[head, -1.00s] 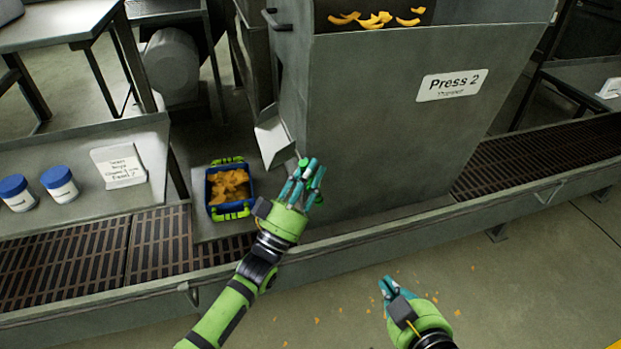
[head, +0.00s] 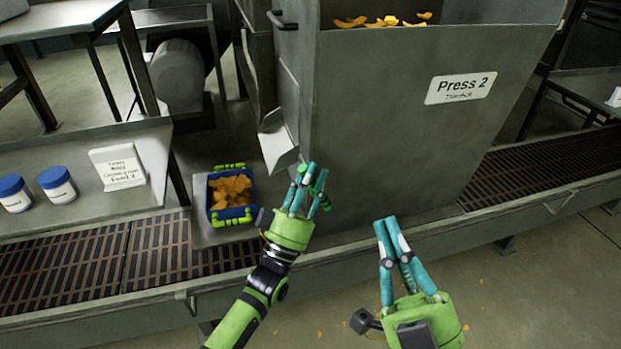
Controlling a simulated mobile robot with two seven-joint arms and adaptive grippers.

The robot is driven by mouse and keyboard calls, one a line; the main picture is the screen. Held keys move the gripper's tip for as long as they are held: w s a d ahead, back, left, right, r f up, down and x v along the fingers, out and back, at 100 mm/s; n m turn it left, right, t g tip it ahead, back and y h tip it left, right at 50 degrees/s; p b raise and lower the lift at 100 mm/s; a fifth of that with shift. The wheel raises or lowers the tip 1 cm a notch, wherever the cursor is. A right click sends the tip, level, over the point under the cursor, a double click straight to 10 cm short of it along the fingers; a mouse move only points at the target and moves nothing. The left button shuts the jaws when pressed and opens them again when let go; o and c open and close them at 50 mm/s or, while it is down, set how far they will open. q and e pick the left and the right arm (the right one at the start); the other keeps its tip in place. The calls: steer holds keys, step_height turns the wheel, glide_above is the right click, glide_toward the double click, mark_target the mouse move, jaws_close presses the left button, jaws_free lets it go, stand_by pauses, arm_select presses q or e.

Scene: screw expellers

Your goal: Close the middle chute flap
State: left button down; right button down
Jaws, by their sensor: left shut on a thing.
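The press labelled "Press 2" (head: 400,150) stands in the middle of the head view. A pale metal chute (head: 277,142) sticks out at its lower left, above a blue tray. My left gripper (head: 308,180) is just right of the chute, low against the press's front corner. Its teal fingers are closed around a small green piece (head: 315,197), mostly hidden by them. I cannot tell whether this piece belongs to the chute flap, or how the flap stands. My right gripper (head: 390,228) is in front of the press with nothing visible in it; its finger gap is unclear.
The blue tray (head: 214,210) with green handles holds orange-brown pieces. Two blue-lidded jars (head: 58,186) and a white sign (head: 118,168) stand on the left shelf. A grated channel (head: 80,262) and metal rail run along the front. The floor at lower right is mostly free, with scattered crumbs.

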arm_select(q)
steer(key=c, duration=0.9)
jaws_free()
steer(key=shift+c, duration=0.2)
steer(key=v, duration=1.2)
steer(key=shift+s+a+r, duration=0.1)
